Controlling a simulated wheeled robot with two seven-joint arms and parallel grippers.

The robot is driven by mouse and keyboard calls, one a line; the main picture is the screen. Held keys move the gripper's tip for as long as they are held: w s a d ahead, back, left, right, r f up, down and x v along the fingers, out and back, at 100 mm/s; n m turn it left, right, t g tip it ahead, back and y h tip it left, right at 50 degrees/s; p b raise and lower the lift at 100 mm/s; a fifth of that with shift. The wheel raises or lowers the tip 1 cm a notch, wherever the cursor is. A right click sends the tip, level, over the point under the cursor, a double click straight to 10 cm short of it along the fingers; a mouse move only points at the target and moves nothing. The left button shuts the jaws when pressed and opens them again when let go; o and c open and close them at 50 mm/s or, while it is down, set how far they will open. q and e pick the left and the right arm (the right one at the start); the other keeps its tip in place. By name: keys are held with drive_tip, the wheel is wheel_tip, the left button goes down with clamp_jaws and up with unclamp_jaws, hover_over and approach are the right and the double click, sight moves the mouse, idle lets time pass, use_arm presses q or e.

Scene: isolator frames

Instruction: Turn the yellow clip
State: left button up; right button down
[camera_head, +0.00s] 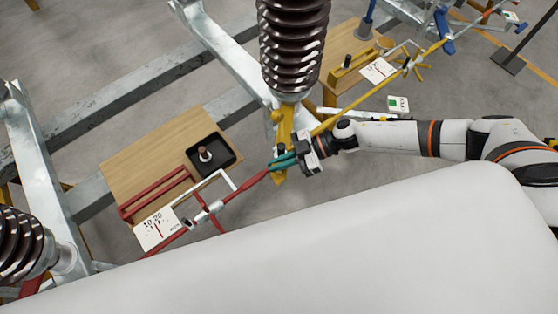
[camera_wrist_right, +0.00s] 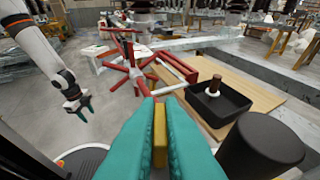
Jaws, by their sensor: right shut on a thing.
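The yellow clip (camera_head: 284,128) hangs below the dark brown ribbed insulator (camera_head: 293,45) in the head view. My right gripper (camera_head: 282,161) reaches it from the right, with its teal fingers at the clip's lower part. In the right wrist view the teal fingers are shut on the yellow clip (camera_wrist_right: 160,135), which shows as an upright yellow strip between them. The fingers hide the rest of it there. My left gripper (camera_wrist_right: 84,108) shows small at the left of the right wrist view, apart from the clip; its jaw opening is unclear. It is out of the head view.
A red rod with a red spoked handle (camera_wrist_right: 128,62) lies near the clip. A wooden board (camera_head: 130,165) carries a black tray (camera_head: 222,158) and red bars (camera_head: 155,195). A yellow rod (camera_head: 375,88) runs to the upper right. Grey metal beams (camera_head: 150,75) cross behind.

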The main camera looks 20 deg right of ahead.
drive_tip(key=n+g+b, duration=0.1)
drive_tip(key=n+g, duration=0.1)
drive_tip(key=shift+w+f+n+g, duration=0.1)
drive_tip(key=shift+n+g, duration=0.2)
drive_tip(key=shift+g, duration=0.1)
drive_tip(key=shift+n+g+h+b, duration=0.4)
drive_tip(key=shift+n+g+b, duration=0.45)
drive_tip(key=shift+n+g, duration=0.4)
drive_tip(key=shift+g, duration=0.25)
drive_tip(key=c, duration=1.6)
unclamp_jaws()
drive_tip(key=shift+o, duration=0.2)
